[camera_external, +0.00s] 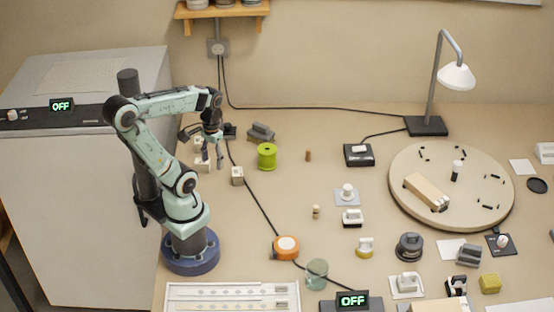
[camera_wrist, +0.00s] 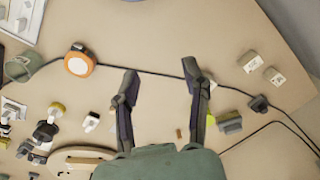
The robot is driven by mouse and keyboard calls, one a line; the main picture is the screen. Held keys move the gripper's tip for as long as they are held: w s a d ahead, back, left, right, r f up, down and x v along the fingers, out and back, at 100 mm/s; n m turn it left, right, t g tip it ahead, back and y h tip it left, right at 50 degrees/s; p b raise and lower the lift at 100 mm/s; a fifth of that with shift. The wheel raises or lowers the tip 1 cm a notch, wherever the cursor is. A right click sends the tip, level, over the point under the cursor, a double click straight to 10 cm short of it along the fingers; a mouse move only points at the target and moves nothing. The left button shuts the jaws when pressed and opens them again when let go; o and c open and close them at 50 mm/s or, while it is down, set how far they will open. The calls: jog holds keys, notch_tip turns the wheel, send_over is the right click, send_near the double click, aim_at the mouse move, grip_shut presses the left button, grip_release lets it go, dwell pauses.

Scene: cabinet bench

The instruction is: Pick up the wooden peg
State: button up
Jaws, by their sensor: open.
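A small upright brown peg (camera_external: 308,155) stands on the bench right of the green spool. It appears as a small brown piece in the wrist view (camera_wrist: 179,133), close to the inner side of one finger in the picture. A second small, paler peg-like piece (camera_external: 316,212) stands nearer the front; I cannot tell for certain which is the wooden peg. My gripper (camera_external: 212,160) points down at the left of the bench, well left of both pieces. In the wrist view its two fingers (camera_wrist: 160,72) are spread apart with nothing between the tips.
The green spool (camera_external: 267,156) and a pale cube (camera_external: 237,176) stand right of my gripper. A dark cable (camera_external: 256,204) crosses the bench. An orange-rimmed disc (camera_external: 286,247) lies in front. A round board (camera_external: 410,215) and lamp (camera_external: 427,125) are at right.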

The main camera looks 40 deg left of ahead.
jog(key=shift+o, duration=0.6)
